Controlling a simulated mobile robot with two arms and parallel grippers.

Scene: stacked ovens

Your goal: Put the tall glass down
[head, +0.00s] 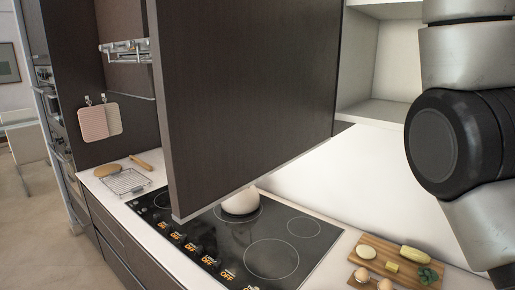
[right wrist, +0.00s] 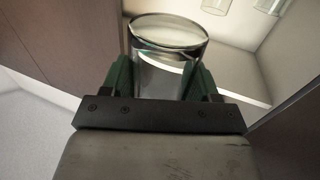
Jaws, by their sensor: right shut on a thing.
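The tall glass (right wrist: 168,32) is clear and shows in the right wrist view, at the top middle. My right gripper (right wrist: 163,79) is shut on it, with one green finger on each side of its wall. The head view shows my right arm at the right edge, but neither the right gripper nor the glass. My left gripper is in neither view.
An open dark cabinet door (head: 245,90) hangs over the hob (head: 265,240), beside pale open shelves (head: 385,111). More glasses (right wrist: 216,5) stand on a shelf in the right wrist view. A pot (head: 240,203) and a cutting board with food (head: 372,247) are below.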

